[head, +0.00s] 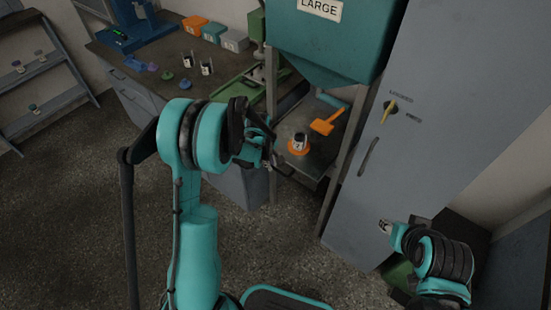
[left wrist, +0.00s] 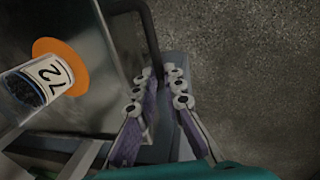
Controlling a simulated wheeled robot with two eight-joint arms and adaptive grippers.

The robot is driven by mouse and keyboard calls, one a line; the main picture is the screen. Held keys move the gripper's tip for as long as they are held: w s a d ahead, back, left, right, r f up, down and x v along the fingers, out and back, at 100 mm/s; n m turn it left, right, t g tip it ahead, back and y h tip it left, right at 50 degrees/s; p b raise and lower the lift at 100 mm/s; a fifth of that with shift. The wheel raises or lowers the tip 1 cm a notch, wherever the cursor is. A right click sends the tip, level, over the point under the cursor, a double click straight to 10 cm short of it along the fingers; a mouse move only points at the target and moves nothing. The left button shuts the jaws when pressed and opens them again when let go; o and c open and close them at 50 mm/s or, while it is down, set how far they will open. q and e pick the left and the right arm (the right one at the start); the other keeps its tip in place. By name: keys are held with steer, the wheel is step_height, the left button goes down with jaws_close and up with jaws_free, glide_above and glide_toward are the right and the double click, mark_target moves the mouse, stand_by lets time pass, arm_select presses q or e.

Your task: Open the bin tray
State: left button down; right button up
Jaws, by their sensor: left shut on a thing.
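The bin tray (head: 319,160) is a dark grey tray under the teal hopper marked LARGE. On it sit an orange disc with a jar (head: 299,141) and an orange scoop (head: 327,122). My left gripper (head: 273,158) is at the tray's front left edge. In the left wrist view, its fingers (left wrist: 163,90) are shut on the tray's dark bar handle (left wrist: 151,38), with the jar labelled 72 (left wrist: 44,78) to the left. My right gripper (head: 391,230) is low on the right near the grey cabinet, and its fingers are too small to read.
The teal hopper (head: 335,35) hangs above the tray between metal posts. A tall grey cabinet (head: 420,120) stands close on the right. A workbench (head: 140,62) with jars and coloured boxes is at the back left. Open floor (head: 75,200) lies to the left.

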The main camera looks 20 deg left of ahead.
arm_select(q)
steer(key=s+a, duration=0.2)
steer(key=s, duration=0.5)
steer(key=shift+s+a+b, duration=0.35)
steer(key=shift+s+a, duration=0.05)
steer(key=c, duration=1.6)
jaws_free()
steer(key=shift+w, duration=0.1)
step_height(320, 180, up, 12)
steer(key=s, duration=0.2)
steer(key=shift+s+a, duration=0.15)
steer(key=shift+a, duration=0.25)
steer(key=shift+f, duration=0.15)
